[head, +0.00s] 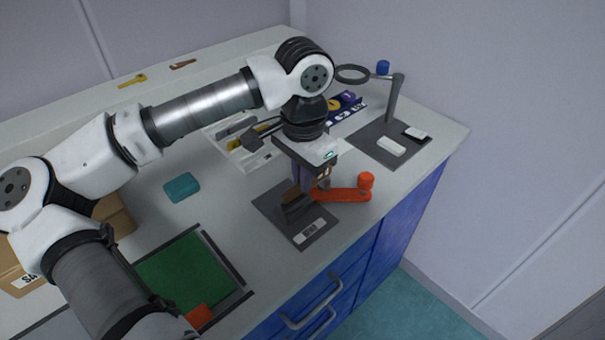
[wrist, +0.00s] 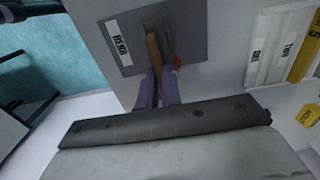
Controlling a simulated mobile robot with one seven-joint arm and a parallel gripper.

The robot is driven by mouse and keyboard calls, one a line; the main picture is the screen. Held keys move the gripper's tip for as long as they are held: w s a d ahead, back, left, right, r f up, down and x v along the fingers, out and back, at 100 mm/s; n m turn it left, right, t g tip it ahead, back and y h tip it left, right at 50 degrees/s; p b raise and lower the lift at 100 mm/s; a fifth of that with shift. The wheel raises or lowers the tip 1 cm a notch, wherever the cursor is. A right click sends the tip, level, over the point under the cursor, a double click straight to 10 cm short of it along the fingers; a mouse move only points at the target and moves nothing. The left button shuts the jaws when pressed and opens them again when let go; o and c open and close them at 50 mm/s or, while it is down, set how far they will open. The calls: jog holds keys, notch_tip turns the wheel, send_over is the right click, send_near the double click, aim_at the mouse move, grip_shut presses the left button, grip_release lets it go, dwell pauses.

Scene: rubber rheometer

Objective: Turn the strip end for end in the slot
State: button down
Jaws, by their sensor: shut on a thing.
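The brown strip (wrist: 154,52) shows in the wrist view between the fingertips of my gripper (wrist: 159,88), which is shut on it. Its far end reaches a dark grey block (wrist: 162,22); I cannot tell whether that end sits inside the slot. In the head view my gripper (head: 311,186) points down over the dark plate (head: 268,201), and a brown piece (head: 291,195) shows beside its fingers at the block. The plate carries a white label (head: 309,231), which reads like BEND in the wrist view. The slot itself is mostly hidden.
An orange lever (head: 340,195) with a round knob lies right beside the fingers. A magnifier stand (head: 394,100) is at the right. The bench's front edge is close.

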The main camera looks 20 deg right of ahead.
jog(key=shift+f, duration=0.15)
dwell(0.3)
jog(key=c, duration=1.5)
grip_release()
notch_tip(320, 180, up, 14)
jog(key=shift+d+b, duration=0.1)
jog(key=shift+b, duration=0.3)
